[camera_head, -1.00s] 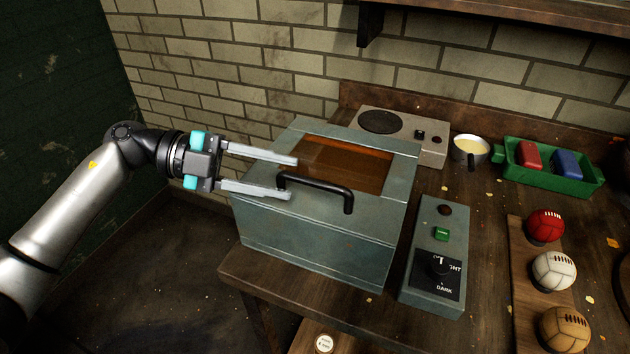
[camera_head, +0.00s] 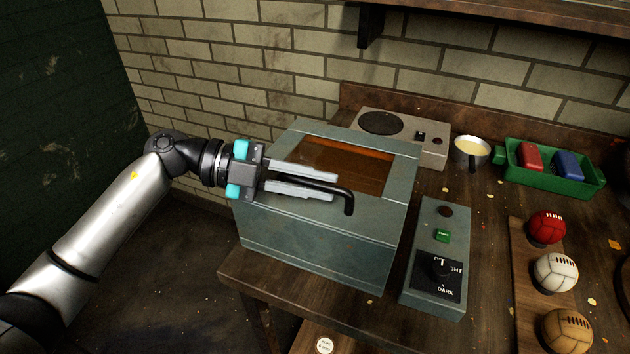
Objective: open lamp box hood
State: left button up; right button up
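The lamp box (camera_head: 320,240) is a grey-green metal box at the left end of the wooden bench. Its hood is down, with an amber window (camera_head: 345,165) in the top and a black bar handle (camera_head: 348,200) at the front. My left gripper (camera_head: 335,184) comes in from the left, with its two fingers spread apart over the hood's top. The near finger overlaps the handle in the picture; whether it touches cannot be told. The handle's left part is hidden behind the gripper. My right gripper is not in view.
A control box (camera_head: 435,260) with a green button and dial stands right of the lamp box. Three balls (camera_head: 555,272) sit on a board at right. A shelf hangs above.

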pick_arm(q)
grip_shut()
dwell(0.9)
